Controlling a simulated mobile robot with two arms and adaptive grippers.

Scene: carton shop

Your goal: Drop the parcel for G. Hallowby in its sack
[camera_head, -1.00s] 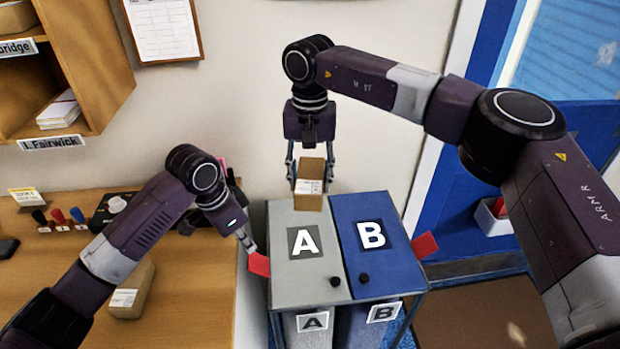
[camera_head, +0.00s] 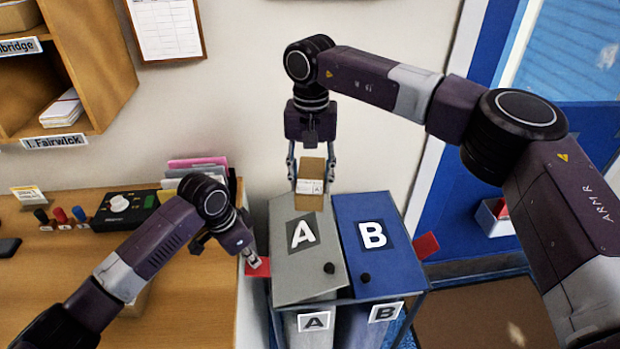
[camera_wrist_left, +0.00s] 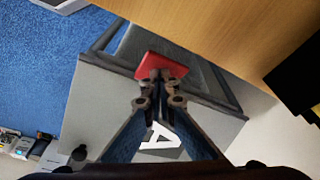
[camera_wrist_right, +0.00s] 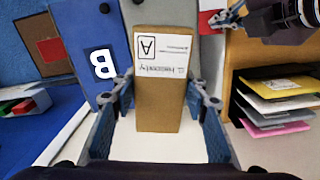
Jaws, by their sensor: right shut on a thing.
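My right gripper (camera_head: 309,180) is shut on a brown parcel (camera_head: 310,170), held above the back of lid A. Its label in the right wrist view (camera_wrist_right: 164,70) carries a boxed A and a handwritten name that looks like Hallowby. The grey lid A (camera_head: 305,265) is tilted, its front edge a little raised; the sack opening is hidden. Sack A (camera_head: 313,322) hangs under it, beside the blue lid B (camera_head: 372,265). My left gripper (camera_head: 251,258) has its fingertips together at the red tab (camera_head: 260,268) on the left of lid A; they also meet there in the left wrist view (camera_wrist_left: 160,88).
A wooden counter (camera_head: 60,280) at left holds a control box (camera_head: 125,208) and colored folders (camera_head: 200,165). Another parcel (camera_head: 135,304) is mostly hidden behind my left arm. A second red tab (camera_head: 426,245) sticks out right of lid B. A wall stands close behind the lids.

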